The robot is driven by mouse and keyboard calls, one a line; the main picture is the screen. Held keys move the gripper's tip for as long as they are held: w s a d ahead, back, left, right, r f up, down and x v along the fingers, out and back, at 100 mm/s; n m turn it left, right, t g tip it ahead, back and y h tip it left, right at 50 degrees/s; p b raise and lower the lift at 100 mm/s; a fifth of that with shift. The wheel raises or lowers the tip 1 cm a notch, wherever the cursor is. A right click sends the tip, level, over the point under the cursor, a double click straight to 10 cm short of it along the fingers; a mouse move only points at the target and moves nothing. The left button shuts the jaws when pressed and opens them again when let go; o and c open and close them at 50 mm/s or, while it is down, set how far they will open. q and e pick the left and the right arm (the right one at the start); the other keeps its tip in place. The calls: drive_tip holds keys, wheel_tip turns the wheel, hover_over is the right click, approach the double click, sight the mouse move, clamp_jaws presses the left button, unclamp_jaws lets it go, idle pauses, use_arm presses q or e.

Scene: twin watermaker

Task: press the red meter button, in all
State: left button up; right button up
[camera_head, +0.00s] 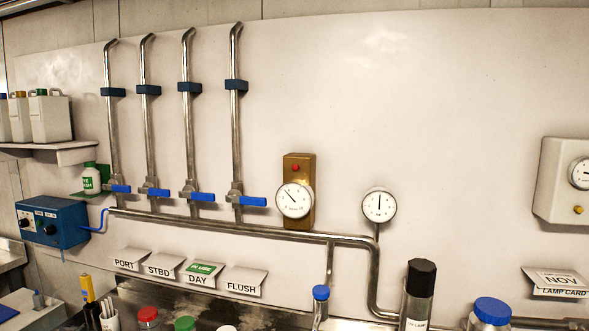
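The red meter button (295,168) is a small red dot on the upper part of a brown-gold meter box (305,162) mounted on the white wall panel. A round white dial (295,200) with a dark needle sits on the box just below the button. Nothing covers the button or touches it. Neither of my grippers shows in the head view.
Several steel pipes with blue-handled valves (252,201) stand left of the meter. A second gauge (379,205) is to its right. The wall around the button is clear.

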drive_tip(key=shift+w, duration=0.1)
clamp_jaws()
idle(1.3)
